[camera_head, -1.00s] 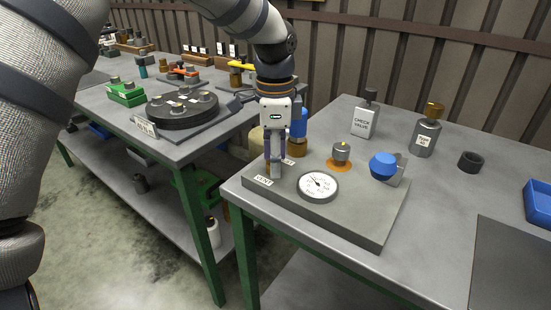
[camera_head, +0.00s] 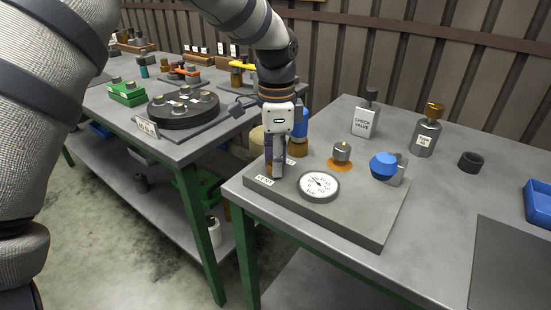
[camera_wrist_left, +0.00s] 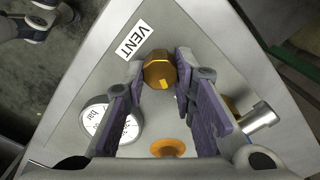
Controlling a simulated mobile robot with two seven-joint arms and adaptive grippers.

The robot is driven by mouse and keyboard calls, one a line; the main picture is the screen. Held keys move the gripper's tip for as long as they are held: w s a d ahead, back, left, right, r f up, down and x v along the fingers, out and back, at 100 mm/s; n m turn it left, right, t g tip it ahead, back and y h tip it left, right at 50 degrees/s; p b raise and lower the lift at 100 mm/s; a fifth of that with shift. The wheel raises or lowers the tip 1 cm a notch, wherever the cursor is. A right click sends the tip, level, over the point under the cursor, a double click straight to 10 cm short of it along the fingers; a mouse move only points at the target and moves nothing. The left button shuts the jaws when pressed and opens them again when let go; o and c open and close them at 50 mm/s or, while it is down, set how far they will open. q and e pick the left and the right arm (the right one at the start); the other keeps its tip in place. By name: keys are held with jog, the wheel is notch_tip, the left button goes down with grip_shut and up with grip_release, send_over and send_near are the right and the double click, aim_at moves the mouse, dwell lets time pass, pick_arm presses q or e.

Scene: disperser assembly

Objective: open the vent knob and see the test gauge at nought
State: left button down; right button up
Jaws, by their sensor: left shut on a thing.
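The vent knob (camera_wrist_left: 159,70) is a brass-coloured hexagonal knob with a yellow mark, beside the VENT label (camera_wrist_left: 132,40). My left gripper (camera_wrist_left: 161,72) points down over it, with its fingers shut on the knob's two sides. In the head view the left gripper (camera_head: 277,172) stands at the left corner of the grey test block (camera_head: 350,228) and hides the knob. The round white test gauge (camera_head: 318,185) lies on the block just right of the gripper. Its dark needle points to the upper left; the figures are too small to read. My right gripper is not in view.
A blue knob (camera_head: 384,165) and a grey fitting on an orange ring (camera_head: 341,153) stand on the block. A blue bin (camera_head: 538,203) is at the right.

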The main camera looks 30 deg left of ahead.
pick_arm(q)
jog(key=shift+r+n, duration=0.1)
jog(key=shift+n, duration=1.1)
jog(key=shift+n+p, duration=0.3)
jog(key=shift+n, duration=0.6)
jog(key=n, duration=0.5)
jog(key=shift+w+a, duration=0.1)
jog(key=n, duration=0.5)
jog(key=shift+a+n, duration=0.1)
jog(key=shift+n, duration=0.3)
jog(key=n, duration=0.5)
jog(key=shift+a+n, duration=0.1)
jog(key=shift+n, duration=0.2)
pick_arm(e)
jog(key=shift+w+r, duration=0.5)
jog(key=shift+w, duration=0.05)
pick_arm(q)
jog(key=c, duration=1.3)
grip_release()
